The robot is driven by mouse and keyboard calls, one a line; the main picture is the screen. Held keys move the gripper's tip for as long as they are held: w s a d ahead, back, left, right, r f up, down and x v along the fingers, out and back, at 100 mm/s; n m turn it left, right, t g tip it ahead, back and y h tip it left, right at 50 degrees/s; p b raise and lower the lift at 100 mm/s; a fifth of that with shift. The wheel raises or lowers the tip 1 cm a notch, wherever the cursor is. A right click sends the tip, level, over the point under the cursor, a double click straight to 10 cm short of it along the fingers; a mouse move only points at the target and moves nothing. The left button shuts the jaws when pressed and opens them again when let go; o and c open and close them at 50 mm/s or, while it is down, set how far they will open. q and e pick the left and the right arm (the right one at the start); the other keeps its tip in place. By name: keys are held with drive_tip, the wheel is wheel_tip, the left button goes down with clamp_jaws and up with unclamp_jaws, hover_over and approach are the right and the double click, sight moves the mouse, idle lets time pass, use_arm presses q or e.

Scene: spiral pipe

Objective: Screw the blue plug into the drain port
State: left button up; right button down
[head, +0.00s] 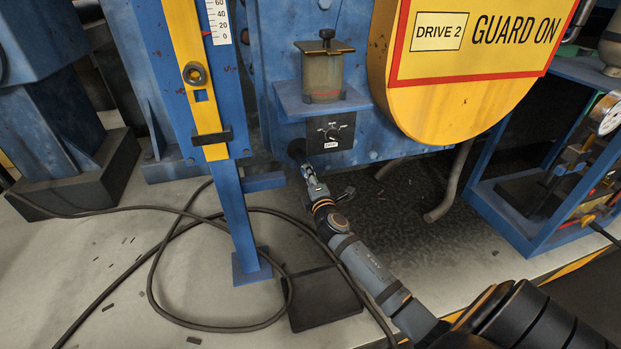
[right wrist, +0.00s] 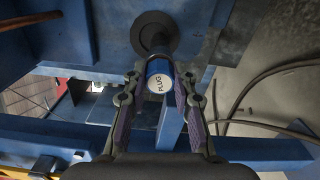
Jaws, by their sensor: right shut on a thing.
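The blue plug (right wrist: 158,77) has a white end face marked PLUG, turned toward the right wrist camera. My right gripper (right wrist: 157,102) is shut on it, with one finger on each side. The dark round drain port (right wrist: 155,33) is on the blue housing just beyond the plug; it also shows in the head view (head: 297,149), left of the DRAIN label. I cannot tell whether the plug touches the port. In the head view my right gripper (head: 309,177) reaches up to just below the port, and the plug is hard to make out there. My left gripper is not in view.
A blue post (head: 238,215) with a yellow gauge strip stands left of the port. A yellow guard (head: 450,90) overhangs on the right, with a grey pipe (head: 449,185) below. A black tray (head: 322,299) and loose cable (head: 165,245) lie on the floor.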

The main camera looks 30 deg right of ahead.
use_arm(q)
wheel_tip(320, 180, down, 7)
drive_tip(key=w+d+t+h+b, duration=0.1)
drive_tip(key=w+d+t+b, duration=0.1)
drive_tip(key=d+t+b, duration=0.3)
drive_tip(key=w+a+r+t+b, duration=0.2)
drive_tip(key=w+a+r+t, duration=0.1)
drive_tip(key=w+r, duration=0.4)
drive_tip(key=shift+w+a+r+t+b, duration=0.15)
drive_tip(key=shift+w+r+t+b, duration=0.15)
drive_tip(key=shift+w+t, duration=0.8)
use_arm(e)
drive_tip(key=shift+a+f+m, duration=0.1)
drive_tip(key=shift+f+m, duration=0.05)
drive_tip(key=shift+m, duration=3.2)
drive_tip(key=shift+a+f+m, duration=0.1)
drive_tip(key=shift+f+m, duration=0.05)
drive_tip(key=shift+m, duration=3.2)
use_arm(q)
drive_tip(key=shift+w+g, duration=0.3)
